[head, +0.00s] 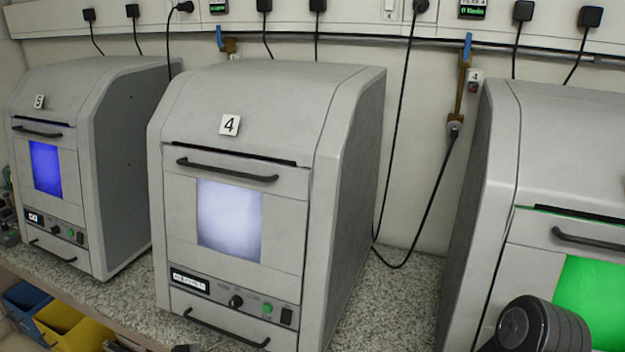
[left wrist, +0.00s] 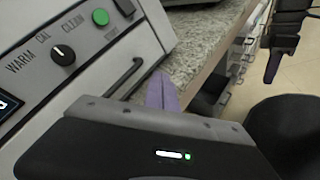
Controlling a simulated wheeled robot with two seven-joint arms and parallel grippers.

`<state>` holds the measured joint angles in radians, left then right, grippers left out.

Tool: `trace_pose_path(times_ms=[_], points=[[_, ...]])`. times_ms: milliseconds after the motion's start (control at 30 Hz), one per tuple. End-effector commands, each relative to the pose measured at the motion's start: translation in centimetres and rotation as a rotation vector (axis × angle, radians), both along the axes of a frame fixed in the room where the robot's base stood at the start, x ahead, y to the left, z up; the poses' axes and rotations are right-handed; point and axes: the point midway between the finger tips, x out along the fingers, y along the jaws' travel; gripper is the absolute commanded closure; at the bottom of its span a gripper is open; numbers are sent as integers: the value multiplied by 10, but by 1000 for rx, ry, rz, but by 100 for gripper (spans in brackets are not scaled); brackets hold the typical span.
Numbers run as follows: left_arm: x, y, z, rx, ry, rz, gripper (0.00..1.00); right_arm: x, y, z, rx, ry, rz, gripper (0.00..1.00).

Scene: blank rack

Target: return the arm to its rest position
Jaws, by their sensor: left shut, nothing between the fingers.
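My left gripper (left wrist: 162,92) shows in the left wrist view as two purple fingers pressed together, with nothing between them. They are just beside the lower corner of a machine front, by its lower black handle (left wrist: 128,76) and over the counter edge. I cannot tell whether they touch anything. The left gripper's fingers do not show in the head view. A dark ribbed cylinder (head: 540,325) at the bottom right of the head view looks like part of my own arm.
Machine 4 (head: 229,125) with a pale lit window stands mid-counter. Machine 5 (head: 39,101) with a blue window is left, and a green-windowed machine (head: 560,130) right. Speckled counter (head: 400,290) shows between them. A blue bin (head: 25,300) and yellow bin (head: 75,335) sit below.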

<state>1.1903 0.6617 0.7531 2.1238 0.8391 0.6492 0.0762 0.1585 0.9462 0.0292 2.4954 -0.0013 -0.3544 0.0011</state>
Motion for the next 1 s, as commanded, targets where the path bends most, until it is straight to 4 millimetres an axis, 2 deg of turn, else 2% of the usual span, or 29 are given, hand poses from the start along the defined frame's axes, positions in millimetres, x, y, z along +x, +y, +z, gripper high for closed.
trace_pose_path(times_ms=[33,167,200,300,400,500,633,800,1000], points=[[-12,1,-29,86,24,-12,100,0,0,0,0,0,0,100],[-51,-3,-109,363,47,-112,100,0,0,0,0,0,0,100],[-66,-7,-133,457,39,-166,100,0,0,0,0,0,0,100],[-108,-20,-186,703,-45,-351,100,0,0,0,0,0,0,100],[-142,-36,-214,873,-183,-548,100,0,0,0,0,0,0,100],[-173,-56,-226,956,-314,-734,100,0,0,0,0,0,0,100],[-208,-74,-232,969,-385,-921,100,0,0,0,0,0,0,100],[-214,-91,-230,973,-437,-1003,100,0,0,0,0,0,0,100],[-213,-93,-230,973,-444,-1008,100,0,0,0,0,0,0,100]])
